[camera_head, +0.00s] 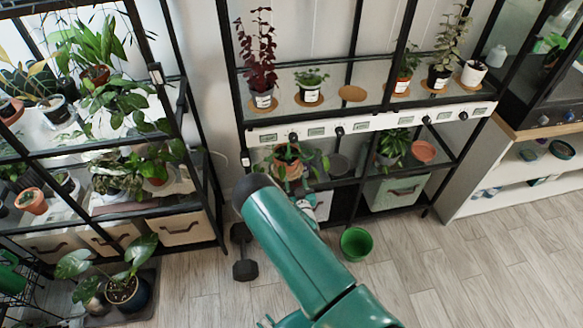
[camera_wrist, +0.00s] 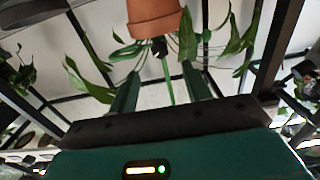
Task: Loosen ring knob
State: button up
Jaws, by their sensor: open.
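A white control strip (camera_head: 370,125) with small displays and several black knobs runs along the front of the middle shelf unit. One dark knob (camera_head: 293,137) is toward its left end, another (camera_head: 339,131) is near the middle, and more are to the right. I cannot tell which is the ring knob. My gripper (camera_wrist: 160,72) is open in the wrist view, its two green fingers apart. A small dark object (camera_wrist: 159,47) shows beyond the fingertips; I cannot tell what it is.
A terracotta pot (camera_wrist: 155,17) and trailing leaves appear close beyond the fingers. A potted plant (camera_head: 290,165) sits on the shelf below the strip. A green pot (camera_head: 356,243) and a black dumbbell (camera_head: 243,255) stand on the floor. Floor at right is clear.

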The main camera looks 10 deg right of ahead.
aim_at(291, 165)
jog(key=w, duration=0.7)
jog(key=shift+w+f, duration=0.1)
jog(key=shift+w, duration=0.25)
jog(key=c, duration=1)
